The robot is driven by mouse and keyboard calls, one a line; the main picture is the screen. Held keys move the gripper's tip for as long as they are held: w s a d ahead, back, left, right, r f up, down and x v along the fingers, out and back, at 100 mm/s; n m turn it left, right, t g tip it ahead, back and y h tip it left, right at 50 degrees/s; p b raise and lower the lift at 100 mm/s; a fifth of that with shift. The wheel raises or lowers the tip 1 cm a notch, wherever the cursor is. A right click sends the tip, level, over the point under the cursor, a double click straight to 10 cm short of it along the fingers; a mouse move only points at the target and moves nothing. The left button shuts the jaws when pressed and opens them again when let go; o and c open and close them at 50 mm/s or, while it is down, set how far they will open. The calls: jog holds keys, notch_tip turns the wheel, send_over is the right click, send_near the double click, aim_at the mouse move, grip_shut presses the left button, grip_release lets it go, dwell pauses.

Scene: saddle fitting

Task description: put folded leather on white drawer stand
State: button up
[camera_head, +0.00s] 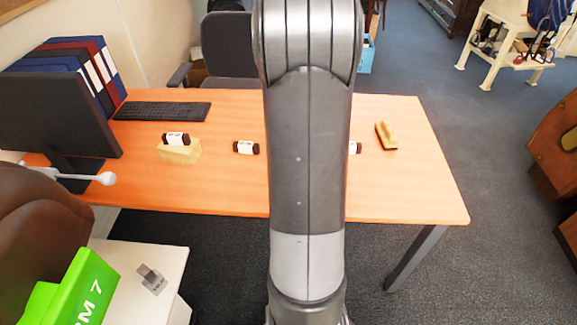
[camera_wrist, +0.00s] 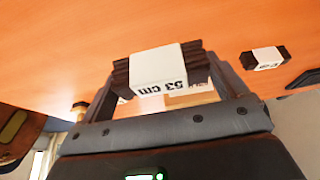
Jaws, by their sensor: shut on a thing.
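My gripper (camera_wrist: 170,88) is shut on a dark brown folded leather with a white "53 cm" label (camera_wrist: 160,72), in the wrist view. The orange tabletop shows behind it. In the head view my arm hides the gripper. That view shows one folded leather (camera_head: 176,139) at a pale tan block, another (camera_head: 246,147) on the desk left of my arm, and a third (camera_head: 355,148) partly hidden by my arm. I cannot tell which of these, if any, is held. The white drawer stand (camera_head: 174,258) is at lower left, partly cut off.
A green box (camera_head: 75,290) and a small grey-and-clear item (camera_head: 152,279) are at the stand's top. A brush (camera_head: 386,137) lies right on the desk (camera_head: 420,195). Monitor (camera_head: 60,115), keyboard (camera_head: 162,111) and binders (camera_head: 85,65) occupy the left. Another labelled leather (camera_wrist: 265,58) shows in the wrist view.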

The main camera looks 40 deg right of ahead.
jog(key=shift+s+d+r, duration=0.3)
jog(key=shift+s+r, duration=0.15)
jog(key=shift+s, duration=0.2)
jog(key=shift+s+d+r, duration=0.35)
jog(key=shift+s+r, duration=0.1)
jog(key=shift+s, duration=0.25)
jog(key=shift+s+d+r, duration=0.3)
jog(key=shift+s+r, duration=0.15)
jog(key=shift+s, duration=0.2)
